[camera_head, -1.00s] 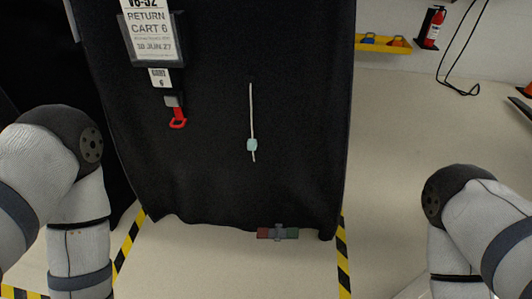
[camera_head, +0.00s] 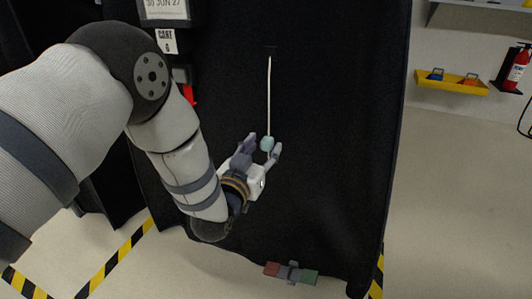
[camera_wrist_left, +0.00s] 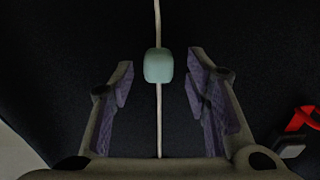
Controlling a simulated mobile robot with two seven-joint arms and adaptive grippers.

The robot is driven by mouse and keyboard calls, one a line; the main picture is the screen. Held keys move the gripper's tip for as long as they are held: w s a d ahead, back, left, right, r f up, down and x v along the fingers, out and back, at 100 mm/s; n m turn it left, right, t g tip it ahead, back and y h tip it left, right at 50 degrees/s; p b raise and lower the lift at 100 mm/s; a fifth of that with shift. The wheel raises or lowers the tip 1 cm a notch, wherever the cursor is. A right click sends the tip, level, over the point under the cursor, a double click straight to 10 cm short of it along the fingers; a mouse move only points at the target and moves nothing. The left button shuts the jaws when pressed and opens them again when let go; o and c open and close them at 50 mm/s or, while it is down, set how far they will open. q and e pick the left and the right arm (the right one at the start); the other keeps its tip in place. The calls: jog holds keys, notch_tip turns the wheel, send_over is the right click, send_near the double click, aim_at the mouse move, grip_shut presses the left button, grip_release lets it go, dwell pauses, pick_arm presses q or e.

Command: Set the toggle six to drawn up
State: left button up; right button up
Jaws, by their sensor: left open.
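The toggle (camera_head: 267,144) is a small pale teal bead on a white cord (camera_head: 269,95) that hangs down the black cover of the cart. The toggle sits low on the cord. In the left wrist view the toggle (camera_wrist_left: 158,66) lies between the open fingers, at about the level of their tips, with a gap on both sides. My left gripper (camera_head: 264,146) is open around the toggle's place in the head view and holds nothing. The cord's lower end runs behind the gripper in the head view. My right gripper is not in view.
The black cover (camera_head: 330,150) fills the middle. A label reading CART 6 (camera_head: 166,41) and a red hook (camera_head: 190,94) hang at the left, partly behind my left arm. A red, grey and green piece (camera_head: 291,272) is at the cover's bottom edge. A yellow shelf (camera_head: 452,82) is at right.

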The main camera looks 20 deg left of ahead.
pick_arm(q)
jog(key=shift+w, duration=0.55)
grip_shut()
notch_tip(320, 180, up, 12)
jog(key=p, duration=0.9)
jog(key=shift+f+p, duration=0.1)
jog(key=shift+p, duration=0.3)
jog(key=shift+f, duration=0.25)
grip_release()
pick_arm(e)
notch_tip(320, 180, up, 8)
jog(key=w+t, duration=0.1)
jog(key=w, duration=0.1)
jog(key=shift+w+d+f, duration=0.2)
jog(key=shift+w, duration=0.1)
pick_arm(q)
send_near(270, 95)
jog(key=s, duration=0.5)
jog(key=shift+s, duration=0.4)
